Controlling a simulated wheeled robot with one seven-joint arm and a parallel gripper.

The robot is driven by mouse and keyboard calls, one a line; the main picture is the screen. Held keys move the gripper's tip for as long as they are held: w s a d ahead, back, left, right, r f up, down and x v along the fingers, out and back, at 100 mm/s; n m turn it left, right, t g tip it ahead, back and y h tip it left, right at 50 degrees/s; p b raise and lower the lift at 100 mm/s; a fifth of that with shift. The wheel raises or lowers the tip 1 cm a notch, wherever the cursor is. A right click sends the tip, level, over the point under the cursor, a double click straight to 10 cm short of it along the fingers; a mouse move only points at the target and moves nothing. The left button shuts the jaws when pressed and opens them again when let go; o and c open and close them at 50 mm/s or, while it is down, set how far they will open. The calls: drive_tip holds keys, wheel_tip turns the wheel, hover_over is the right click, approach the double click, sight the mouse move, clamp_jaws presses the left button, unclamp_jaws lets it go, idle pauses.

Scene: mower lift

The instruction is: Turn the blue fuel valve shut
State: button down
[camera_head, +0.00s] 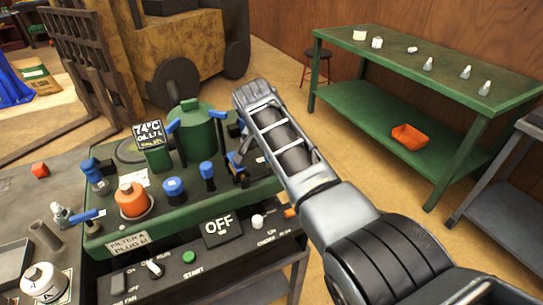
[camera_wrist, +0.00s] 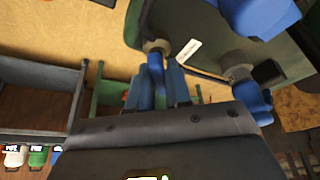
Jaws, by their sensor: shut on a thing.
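My gripper (camera_head: 240,158) reaches down to the right edge of the green machine top (camera_head: 186,213). It is shut on a small blue handle, the blue fuel valve (camera_head: 233,166), which the arm and fingers partly hide. In the wrist view the blue handle (camera_wrist: 156,72) sits between the two fingers of my gripper (camera_wrist: 163,90), below a round metal fitting. A white tag (camera_wrist: 188,50) is beside it. I cannot read the handle's exact angle.
A second blue handle (camera_wrist: 252,98) is close by in the wrist view. A green tank (camera_head: 198,135), an orange cap (camera_head: 131,200) and blue caps (camera_head: 174,189) crowd the machine top. A green bench (camera_head: 425,68) stands right, with floor between.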

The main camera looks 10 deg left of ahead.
drive_tip(key=m+b, duration=0.1)
drive_tip(key=b, duration=0.1)
drive_tip(key=m+h+b, duration=0.1)
drive_tip(key=m, duration=0.1)
drive_tip(key=m+g+b, duration=0.1)
drive_tip(key=m+b, duration=0.1)
drive_tip(key=shift+a+f+h+b, duration=0.1)
drive_tip(key=shift+f+h+b, duration=0.2)
drive_tip(key=m+b, duration=0.1)
drive_tip(key=m+g+b, duration=0.1)
drive_tip(key=b, duration=0.1)
drive_tip(key=shift+r+m+h, duration=0.2)
drive_tip(key=shift+m+h, duration=0.1)
drive_tip(key=shift+r, duration=0.1)
drive_tip(key=c, duration=1.1)
unclamp_jaws()
drive_tip(key=shift+c, duration=0.2)
drive_tip(key=v, duration=0.7)
drive_tip(key=shift+r, duration=0.35)
drive_tip(key=shift+s+a, duration=0.1)
drive_tip(key=shift+s, duration=0.05)
